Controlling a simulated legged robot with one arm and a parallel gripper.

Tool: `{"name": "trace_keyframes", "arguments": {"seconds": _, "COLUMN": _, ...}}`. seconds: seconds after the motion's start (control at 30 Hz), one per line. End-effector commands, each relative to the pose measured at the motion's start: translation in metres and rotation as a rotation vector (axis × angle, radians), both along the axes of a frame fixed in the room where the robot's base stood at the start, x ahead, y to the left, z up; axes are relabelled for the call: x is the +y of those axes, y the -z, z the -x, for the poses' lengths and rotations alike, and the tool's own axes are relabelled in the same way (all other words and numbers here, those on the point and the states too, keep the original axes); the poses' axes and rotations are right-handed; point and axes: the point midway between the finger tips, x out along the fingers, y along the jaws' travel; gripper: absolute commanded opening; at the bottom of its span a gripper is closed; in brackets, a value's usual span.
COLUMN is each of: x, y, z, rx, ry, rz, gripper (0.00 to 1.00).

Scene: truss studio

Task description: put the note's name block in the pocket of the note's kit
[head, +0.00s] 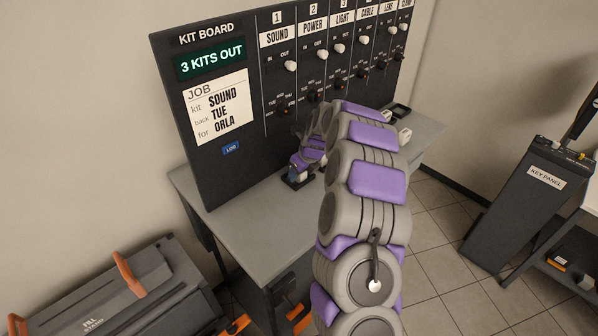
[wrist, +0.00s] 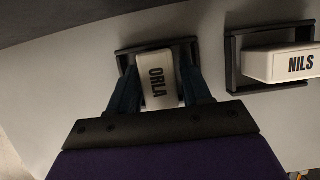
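The note (head: 218,108) on the kit board reads kit SOUND, back TUE, for ORLA. The white ORLA block (wrist: 158,78) is in the wrist view, at a dark square frame (wrist: 124,62) on the grey table. My gripper (wrist: 158,66) has one teal finger on each side of this block. The fingertips are very close to its sides; whether they press on it is unclear. In the head view my gripper (head: 298,176) is low at the table, at the foot of the board, partly hidden by my arm. I cannot make out the SOUND kit's pocket in either view.
The white NILS block (wrist: 290,64) sits in another dark frame to the right. The board's SOUND column (head: 277,35) has a white knob on the OUT side. The table (head: 240,215) is bare at its front left. A key panel (head: 530,190) stands right, a grey case (head: 120,300) lower left.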

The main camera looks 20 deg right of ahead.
Motion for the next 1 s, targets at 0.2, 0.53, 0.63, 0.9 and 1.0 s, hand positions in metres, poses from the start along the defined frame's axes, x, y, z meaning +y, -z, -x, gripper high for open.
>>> {"name": "trace_keyframes", "arguments": {"seconds": 0.2, "x": 0.0, "y": -0.003, "z": 0.001, "rx": 0.0, "ry": 0.0, "rz": 0.0, "gripper": 0.49}}
{"name": "trace_keyframes", "arguments": {"seconds": 0.53, "x": -0.008, "y": -0.059, "z": 0.021, "rx": -0.005, "ry": 0.002, "rz": 0.001, "gripper": 0.49}}
{"name": "trace_keyframes", "arguments": {"seconds": 0.63, "x": -0.011, "y": -0.077, "z": 0.028, "rx": -0.003, "ry": 0.002, "rz": 0.0, "gripper": 0.49}}
{"name": "trace_keyframes", "arguments": {"seconds": 0.9, "x": -0.014, "y": -0.108, "z": 0.041, "rx": -0.001, "ry": 0.0, "rz": 0.0, "gripper": 0.49}}
{"name": "trace_keyframes", "arguments": {"seconds": 1.0, "x": -0.015, "y": -0.112, "z": 0.043, "rx": 0.0, "ry": 0.0, "rz": 0.0, "gripper": 0.49}}
